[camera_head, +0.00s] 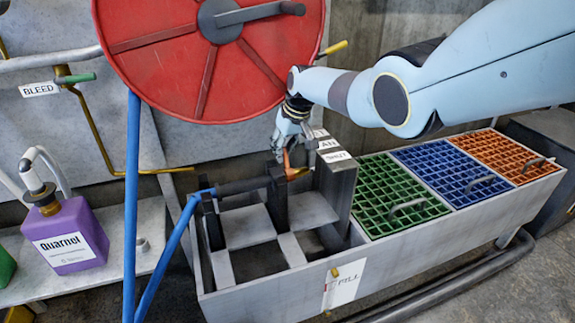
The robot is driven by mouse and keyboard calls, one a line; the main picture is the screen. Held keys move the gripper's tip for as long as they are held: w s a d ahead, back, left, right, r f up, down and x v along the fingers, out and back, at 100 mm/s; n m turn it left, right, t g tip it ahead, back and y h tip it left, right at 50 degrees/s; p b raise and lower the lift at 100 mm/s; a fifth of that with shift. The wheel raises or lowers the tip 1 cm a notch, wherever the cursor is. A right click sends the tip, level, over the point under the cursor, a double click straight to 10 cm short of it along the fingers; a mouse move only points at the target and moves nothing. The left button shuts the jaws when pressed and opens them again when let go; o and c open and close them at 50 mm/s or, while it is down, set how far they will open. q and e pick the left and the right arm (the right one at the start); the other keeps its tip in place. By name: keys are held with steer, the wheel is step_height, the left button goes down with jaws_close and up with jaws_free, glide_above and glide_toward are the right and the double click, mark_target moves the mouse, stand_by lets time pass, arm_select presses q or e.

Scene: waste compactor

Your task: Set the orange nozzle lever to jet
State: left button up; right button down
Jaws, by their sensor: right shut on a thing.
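The orange nozzle lever (287,160) stands up from the dark nozzle (243,186), which lies across the grey trough at the centre. The nozzle has a brass-coloured tip at its right end. My right gripper (292,150) reaches down from the upper right and is shut on the orange lever, hiding part of it. White labels stand beside it: one reads SHUT (335,156), and another, partly covered by the gripper, ends in "AN" (322,143). No jet label is readable. My left gripper is out of view.
A red hose reel (207,55) stands behind, close to the gripper. Green (393,195), blue (452,172) and orange (505,155) grates with handles cover the trough's right part. A purple Quarnet bottle (68,236) stands on the left shelf. Blue pipes rise at the left of the trough.

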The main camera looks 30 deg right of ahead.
steer(key=shift+s+f, duration=0.1)
steer(key=shift+s, duration=0.05)
stand_by(0.3)
steer(key=c, duration=1.4)
jaws_free()
steer(key=shift+o, duration=0.4)
steer(key=shift+d+r, duration=0.1)
steer(key=shift+r, duration=0.5)
steer(key=v, duration=1.1)
